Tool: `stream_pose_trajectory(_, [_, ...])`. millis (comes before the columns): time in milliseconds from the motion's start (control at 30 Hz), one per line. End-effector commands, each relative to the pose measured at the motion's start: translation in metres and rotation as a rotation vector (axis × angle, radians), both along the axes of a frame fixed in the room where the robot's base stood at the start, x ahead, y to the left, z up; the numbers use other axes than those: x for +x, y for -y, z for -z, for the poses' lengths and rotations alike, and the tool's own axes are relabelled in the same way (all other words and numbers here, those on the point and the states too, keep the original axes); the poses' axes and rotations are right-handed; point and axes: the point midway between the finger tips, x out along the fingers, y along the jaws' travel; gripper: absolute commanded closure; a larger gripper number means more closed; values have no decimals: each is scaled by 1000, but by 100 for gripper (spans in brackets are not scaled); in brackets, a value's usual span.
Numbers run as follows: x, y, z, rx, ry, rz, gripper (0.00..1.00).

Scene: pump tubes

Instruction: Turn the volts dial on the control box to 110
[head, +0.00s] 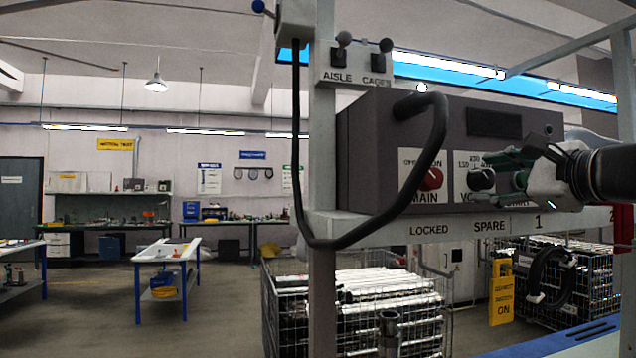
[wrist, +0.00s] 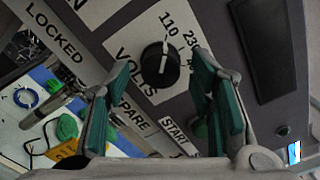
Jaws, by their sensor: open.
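The control box (head: 370,150) is a dark grey box on a shelf in the head view. Its volts dial (head: 481,180) is a black round knob on a white plate, also in the wrist view (wrist: 160,64). There the plate reads VOLTS, with 110, 230 and a partly hidden number starting with 4. The knob's white mark points up in the wrist view, roughly toward the 110. My gripper (head: 517,170) is open in front of the plate. In the wrist view its green-padded fingers (wrist: 162,72) stand either side of the knob, apparently not touching it.
A red MAIN knob (head: 431,179) sits left of the volts dial. A START label (wrist: 174,131) is near my right finger, with a green button beside it. A dark display (head: 494,122) is above.

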Motion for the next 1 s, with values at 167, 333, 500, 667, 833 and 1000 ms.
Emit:
stream_pose_trajectory(167, [-24,5,-1,-2,2,2,50])
stream_pose_trajectory(333, [-59,12,-1,1,3,3,50])
stream_pose_trajectory(500, [-90,17,-1,-2,1,2,50])
stream_pose_trajectory(667, [-108,21,0,-1,0,0,50])
stream_pose_trajectory(833, [-115,23,0,0,0,1,50])
stream_pose_trajectory(1000, [-115,23,0,0,-1,1,50])
